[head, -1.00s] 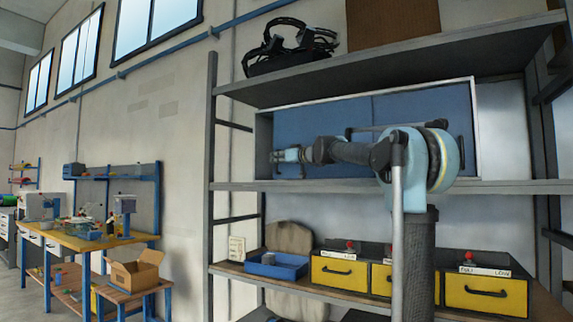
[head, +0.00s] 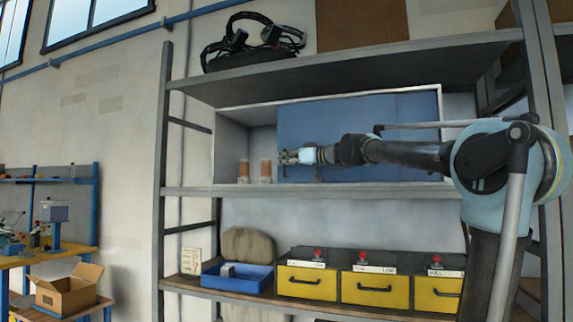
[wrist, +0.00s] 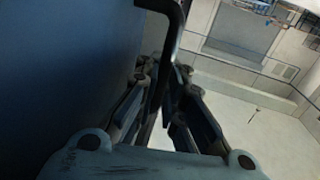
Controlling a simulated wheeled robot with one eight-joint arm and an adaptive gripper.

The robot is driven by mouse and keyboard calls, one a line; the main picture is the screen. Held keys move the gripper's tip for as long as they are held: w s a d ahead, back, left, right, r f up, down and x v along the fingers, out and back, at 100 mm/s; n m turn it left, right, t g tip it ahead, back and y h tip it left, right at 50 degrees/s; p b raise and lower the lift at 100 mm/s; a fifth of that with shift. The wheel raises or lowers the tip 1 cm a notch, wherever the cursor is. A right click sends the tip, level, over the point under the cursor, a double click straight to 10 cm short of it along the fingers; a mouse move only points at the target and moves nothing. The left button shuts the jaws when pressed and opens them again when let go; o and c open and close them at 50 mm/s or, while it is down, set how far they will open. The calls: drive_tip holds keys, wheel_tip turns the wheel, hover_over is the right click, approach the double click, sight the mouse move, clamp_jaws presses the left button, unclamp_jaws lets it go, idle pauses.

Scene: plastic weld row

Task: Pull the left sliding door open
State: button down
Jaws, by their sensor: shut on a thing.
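The cabinet (head: 222,112) on the middle shelf has a pale frame and blue sliding doors. The left sliding door (head: 310,120) stands open, slid to the right over the right half, and the left part of the cabinet is uncovered. My gripper (head: 286,157) is at the door's left edge. In the wrist view my gripper (wrist: 165,80) is shut on the dark bar handle (wrist: 172,38), with the blue door face (wrist: 60,75) to the left. The right door is largely hidden behind the left one.
Two orange-and-white canisters (head: 266,171) stand in the uncovered part, left of my gripper. Below are a blue bin (head: 238,281) and yellow drawers (head: 376,289). A black headset (head: 255,40) lies on the top shelf. A grey upright (head: 162,180) bounds the rack at left.

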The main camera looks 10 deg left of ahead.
drive_tip(key=shift+d, duration=0.2)
drive_tip(key=c, duration=2)
unclamp_jaws()
drive_tip(key=v, duration=1.2)
drive_tip(key=shift+w+f, duration=0.1)
